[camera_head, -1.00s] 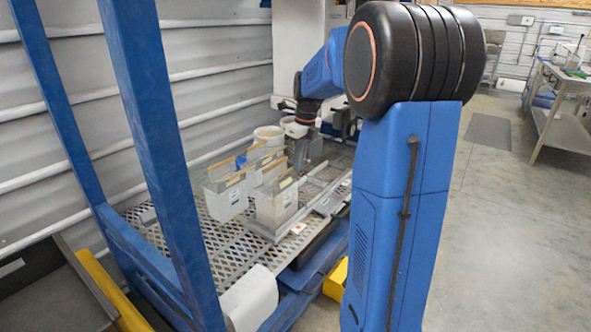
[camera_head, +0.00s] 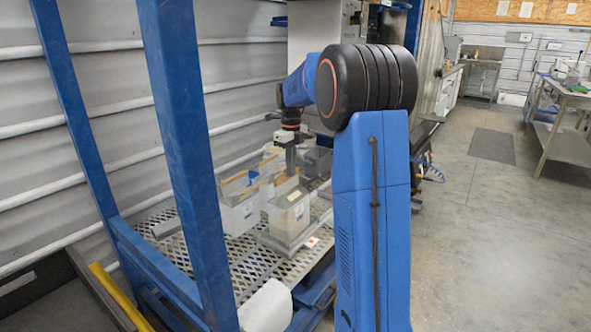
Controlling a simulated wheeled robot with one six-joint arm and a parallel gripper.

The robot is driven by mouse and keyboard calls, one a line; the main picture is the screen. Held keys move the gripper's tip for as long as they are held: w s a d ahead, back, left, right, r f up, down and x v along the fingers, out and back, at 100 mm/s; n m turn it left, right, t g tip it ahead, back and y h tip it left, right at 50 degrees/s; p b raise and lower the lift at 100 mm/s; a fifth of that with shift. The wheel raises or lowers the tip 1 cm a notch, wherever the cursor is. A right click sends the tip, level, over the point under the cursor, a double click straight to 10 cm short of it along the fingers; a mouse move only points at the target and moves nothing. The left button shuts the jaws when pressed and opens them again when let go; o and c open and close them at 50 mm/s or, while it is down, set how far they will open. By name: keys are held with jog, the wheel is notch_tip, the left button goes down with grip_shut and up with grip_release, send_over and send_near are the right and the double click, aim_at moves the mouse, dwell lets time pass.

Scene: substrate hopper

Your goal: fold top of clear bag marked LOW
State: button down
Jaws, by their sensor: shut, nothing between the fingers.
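Several clear bags or bins stand grouped on a perforated metal shelf (camera_head: 222,262). One clear bag (camera_head: 289,213) stands at the front right of the group, with a small label on its face. Another clear bag (camera_head: 240,212) stands to its left, with a blue mark near its top. I cannot read any label, so I cannot tell which one is marked LOW. My gripper (camera_head: 291,172) points down, shut and empty, at the top of the front right bag or just behind it. I cannot tell whether it touches the bag.
A blue upright post (camera_head: 186,150) stands in front of the shelf at left. A grey box (camera_head: 317,162) sits behind the bags. A white roll-like object (camera_head: 266,306) is at the shelf's near edge. Open concrete floor (camera_head: 480,240) lies at right.

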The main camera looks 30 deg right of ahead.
jog(key=shift+w+a+f, duration=0.1)
jog(key=shift+w, duration=0.25)
jog(key=shift+r, duration=0.2)
dwell(0.4)
